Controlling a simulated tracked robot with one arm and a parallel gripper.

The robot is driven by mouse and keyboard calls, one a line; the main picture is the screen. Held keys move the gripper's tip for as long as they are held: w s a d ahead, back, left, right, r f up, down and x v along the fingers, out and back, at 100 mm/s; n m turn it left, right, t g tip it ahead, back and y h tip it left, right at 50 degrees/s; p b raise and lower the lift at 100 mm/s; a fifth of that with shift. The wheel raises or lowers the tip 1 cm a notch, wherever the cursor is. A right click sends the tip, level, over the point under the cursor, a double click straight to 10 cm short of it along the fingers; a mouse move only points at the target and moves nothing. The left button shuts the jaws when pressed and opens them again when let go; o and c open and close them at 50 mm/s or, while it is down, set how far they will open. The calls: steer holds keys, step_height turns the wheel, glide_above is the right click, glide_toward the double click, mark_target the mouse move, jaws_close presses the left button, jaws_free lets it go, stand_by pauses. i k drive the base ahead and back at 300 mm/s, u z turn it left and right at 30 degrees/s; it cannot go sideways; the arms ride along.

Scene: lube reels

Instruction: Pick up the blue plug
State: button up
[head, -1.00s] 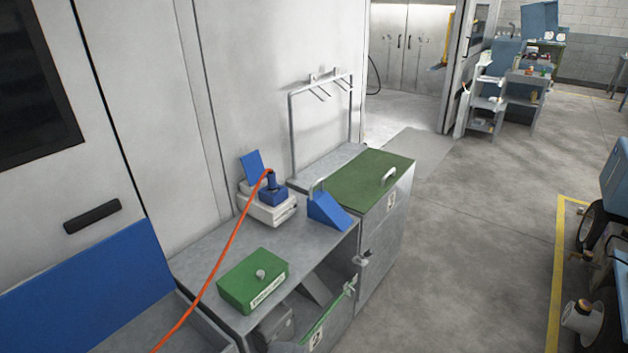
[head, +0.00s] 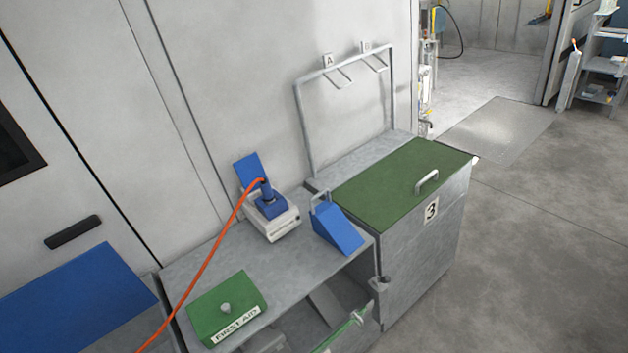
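The blue plug (head: 268,193) stands upright at the top of a blue socket on a white box (head: 272,228), with a raised blue lid (head: 248,168) behind it. An orange cable (head: 207,262) runs from the plug's top down to the lower left. The white box sits on the grey bench (head: 215,260) against the wall. How deep the plug sits in the socket is hard to tell. My gripper is not visible in the head view.
A blue wedge with a handle (head: 337,228) stands right of the white box. A green first aid box (head: 227,307) sits in front. A green-topped cabinet marked 3 (head: 385,190) and a hook rack (head: 298,120) stand to the right. Open floor lies at right.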

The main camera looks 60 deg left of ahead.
mark_target(265, 186)
steer(key=u, duration=0.3)
steer(key=i, duration=1.2)
steer(key=u, duration=0.95)
steer(key=i, duration=0.6)
steer(key=u, duration=0.45)
